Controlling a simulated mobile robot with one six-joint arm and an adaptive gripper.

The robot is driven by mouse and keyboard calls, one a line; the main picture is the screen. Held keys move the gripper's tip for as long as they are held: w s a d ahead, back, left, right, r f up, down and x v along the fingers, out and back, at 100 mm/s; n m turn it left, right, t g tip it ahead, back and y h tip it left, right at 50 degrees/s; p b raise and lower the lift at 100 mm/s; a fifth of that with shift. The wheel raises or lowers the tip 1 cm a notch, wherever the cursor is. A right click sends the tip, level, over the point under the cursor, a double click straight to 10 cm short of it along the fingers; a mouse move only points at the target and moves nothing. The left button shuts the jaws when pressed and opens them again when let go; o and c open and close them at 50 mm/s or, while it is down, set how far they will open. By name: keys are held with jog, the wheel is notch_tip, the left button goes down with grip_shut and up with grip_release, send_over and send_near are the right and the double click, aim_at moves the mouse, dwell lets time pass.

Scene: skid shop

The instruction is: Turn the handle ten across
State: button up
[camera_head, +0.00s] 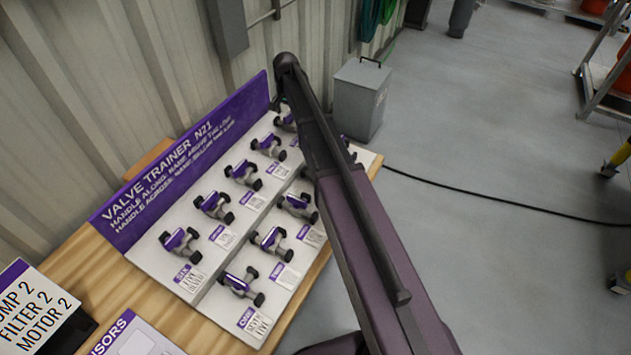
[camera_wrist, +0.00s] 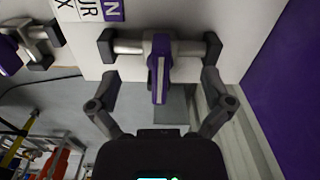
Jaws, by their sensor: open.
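In the wrist view a valve has a grey pipe (camera_wrist: 130,46) with black ends and a purple handle (camera_wrist: 158,68). The handle appears crosswise to the pipe in this view. My gripper (camera_wrist: 159,88) is open, with one finger on each side of the handle and visible gaps. A partly cut-off label (camera_wrist: 112,10) ending in N lies beside the valve. In the head view, the far valve (camera_head: 286,122) on the board is partly hidden by my arm, and my gripper is mostly hidden there.
The sloped white valve board (camera_head: 150,258) carries several more purple-handled valves in two rows, close together. A purple sign (camera_head: 180,160) stands along its back by the corrugated wall. A grey box (camera_head: 360,95) stands beyond the board. The floor at right is open, with a cable across it.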

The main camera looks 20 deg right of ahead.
aim_at(289, 113)
jog(key=shift+m, duration=0.3)
jog(key=shift+r+p, duration=0.3)
notch_tip(289, 113, up, 14)
jog(key=f+p, duration=0.1)
jog(key=p, duration=1.2)
jog(key=s+f+n+b, duration=0.2)
jog(key=s+f+b, duration=0.2)
jog(key=s, duration=0.6)
jog(key=s+f+n+b, duration=0.3)
jog(key=s+f+b, duration=0.1)
jog(key=s, duration=0.6)
jog(key=s+f+n+b, duration=0.3)
jog(key=s+f+b, duration=0.2)
jog(key=s, duration=0.6)
jog(key=shift+d+f, duration=0.1)
dwell(0.4)
